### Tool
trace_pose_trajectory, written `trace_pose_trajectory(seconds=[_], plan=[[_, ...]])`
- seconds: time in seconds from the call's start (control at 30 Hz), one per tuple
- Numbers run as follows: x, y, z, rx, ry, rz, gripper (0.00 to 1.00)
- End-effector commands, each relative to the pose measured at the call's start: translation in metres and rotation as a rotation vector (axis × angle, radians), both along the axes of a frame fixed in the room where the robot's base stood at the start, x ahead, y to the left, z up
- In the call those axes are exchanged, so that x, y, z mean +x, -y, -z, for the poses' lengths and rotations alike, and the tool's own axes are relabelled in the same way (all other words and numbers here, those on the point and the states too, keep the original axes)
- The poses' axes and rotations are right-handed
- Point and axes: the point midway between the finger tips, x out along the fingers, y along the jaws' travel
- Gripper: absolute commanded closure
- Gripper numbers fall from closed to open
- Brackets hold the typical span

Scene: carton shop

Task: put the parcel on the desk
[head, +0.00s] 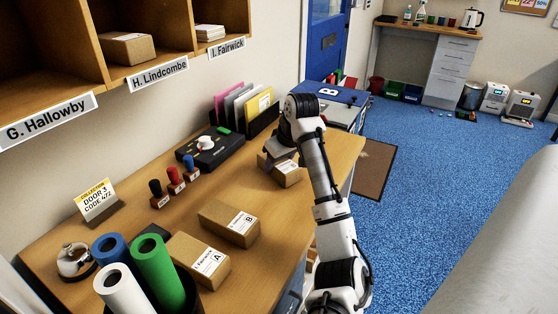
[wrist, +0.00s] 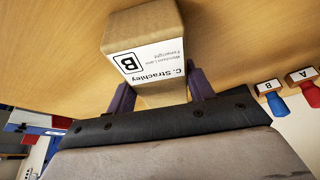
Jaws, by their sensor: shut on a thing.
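A small brown parcel (wrist: 150,30) with a white label reading "C. Strachley" and "B" is between the two fingers of my gripper (wrist: 160,92) in the wrist view. My gripper is shut on it. In the head view the parcel (head: 288,175) shows over the right part of the wooden desk (head: 262,215), partly hidden by my arm. It is at or close above the desk top; I cannot tell whether it touches.
Two other parcels, one labelled A (head: 190,260) and one labelled B (head: 228,222), lie nearer on the desk. Stamps (head: 173,180), a black device (head: 208,152) and an upright file rack (head: 262,122) stand along the wall side. Coloured rolls (head: 155,265) stand front left. Pigeonholes (head: 160,70) hang above.

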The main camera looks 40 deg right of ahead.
Motion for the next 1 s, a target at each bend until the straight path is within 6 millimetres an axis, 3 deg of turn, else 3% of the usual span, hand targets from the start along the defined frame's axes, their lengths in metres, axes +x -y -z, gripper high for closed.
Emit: trace_pose_trajectory(seconds=[0.23, 0.27, 0.43, 0.77, 1.0], plan=[[0.000, 0.000, 0.001, 0.000, 0.001, 0.000, 0.76], [0.000, 0.000, 0.002, 0.001, 0.001, 0.000, 0.46], [0.000, 0.000, 0.002, 0.000, 0.000, 0.000, 0.26], [0.000, 0.000, -0.002, -0.002, 0.001, 0.001, 0.26], [-0.014, 0.000, -0.036, -0.003, 0.004, 0.000, 0.26]])
